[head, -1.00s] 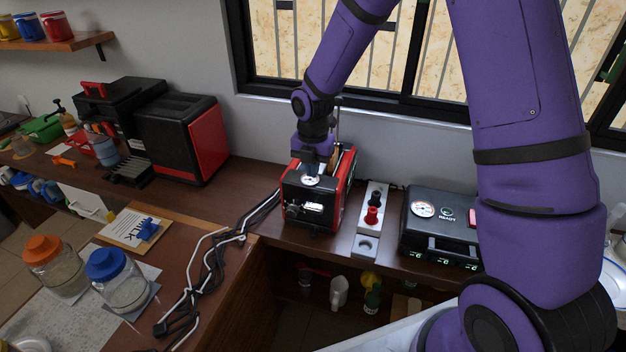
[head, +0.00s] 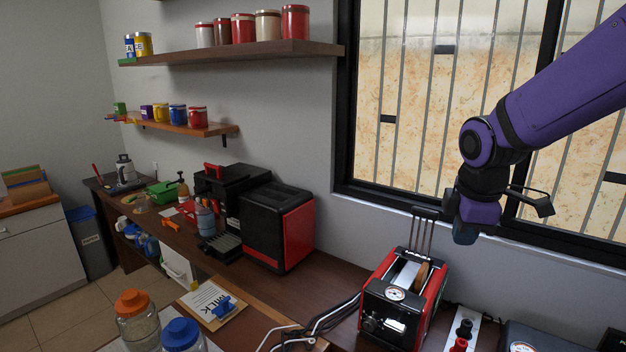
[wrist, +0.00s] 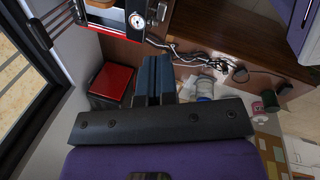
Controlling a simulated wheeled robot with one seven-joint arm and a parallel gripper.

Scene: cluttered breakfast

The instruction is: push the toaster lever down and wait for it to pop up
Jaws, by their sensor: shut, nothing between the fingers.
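The red and black toaster (head: 401,303) stands on the wooden counter below the window. It has a round dial and a silver panel on its front, and brown toast (head: 421,275) shows above a slot. I cannot clearly pick out the lever. The toaster's dial end also shows at the top of the wrist view (wrist: 136,20). My gripper (head: 466,234) hangs in the air above and right of the toaster, apart from it. In the wrist view its dark blue fingers (wrist: 155,80) are together with nothing between them.
A black and red box (head: 277,228) stands on the counter left of the toaster. A strip with red and black knobs (head: 462,335) is close on its right. Cables (head: 320,325) lie in front. Jars (head: 137,322) stand at the lower left. The window is behind.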

